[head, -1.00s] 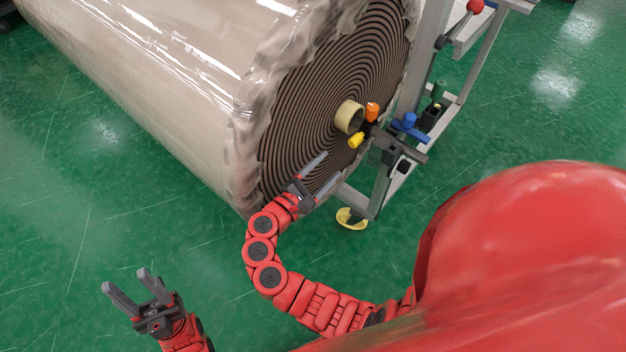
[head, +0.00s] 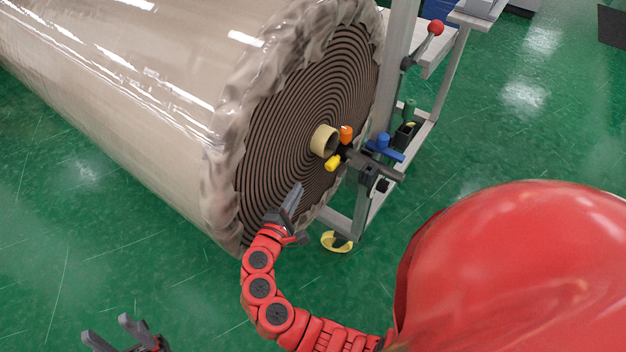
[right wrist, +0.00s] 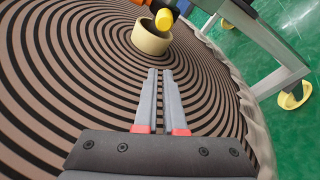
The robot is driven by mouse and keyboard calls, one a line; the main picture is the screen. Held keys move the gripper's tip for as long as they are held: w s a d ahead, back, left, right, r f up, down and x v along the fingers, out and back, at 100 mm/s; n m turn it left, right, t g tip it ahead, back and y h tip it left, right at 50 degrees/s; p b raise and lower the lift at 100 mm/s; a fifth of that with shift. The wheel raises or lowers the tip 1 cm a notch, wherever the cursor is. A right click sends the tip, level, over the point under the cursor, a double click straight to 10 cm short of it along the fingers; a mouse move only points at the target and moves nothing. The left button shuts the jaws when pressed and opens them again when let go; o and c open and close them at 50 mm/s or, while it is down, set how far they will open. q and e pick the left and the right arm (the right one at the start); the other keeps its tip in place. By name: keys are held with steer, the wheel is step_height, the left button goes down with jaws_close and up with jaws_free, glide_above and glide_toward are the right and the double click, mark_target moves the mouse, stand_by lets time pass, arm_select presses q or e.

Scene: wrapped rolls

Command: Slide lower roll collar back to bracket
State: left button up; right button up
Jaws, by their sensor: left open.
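The large wrapped roll (head: 130,90) lies with its spiral end face towards me, and a beige core tube (head: 323,141) sits at its centre. A dark collar with an orange knob (head: 346,134) and a yellow knob (head: 333,163) is at the core mouth, on a dark bar (head: 385,170) carried by the stand's bracket. A blue handle (head: 383,142) is on the bracket. My right gripper (head: 297,187) is shut and empty before the end face, below the core. In the right wrist view its fingers (right wrist: 160,72) point at the core (right wrist: 152,38). My left gripper (head: 107,328) is open and empty, low at left.
A yellow foot piece (head: 336,242) is on the floor. Green floor is free at lower left and right.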

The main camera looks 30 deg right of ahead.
mark_target(339, 156)
steer(key=shift+w+d+r+t+y, duration=0.2)
steer(key=shift+d+t+y, duration=0.1)
steer(key=shift+d+t, duration=0.1)
jaws_close()
steer(key=w+d+p, duration=0.1)
steer(key=w+d, duration=0.2)
steer(key=d, duration=0.5)
steer(key=shift+w+d+m+p, duration=0.15)
steer(key=shift+d+m+p, duration=0.15)
steer(key=shift+p, duration=0.1)
steer(key=shift+r, duration=0.1)
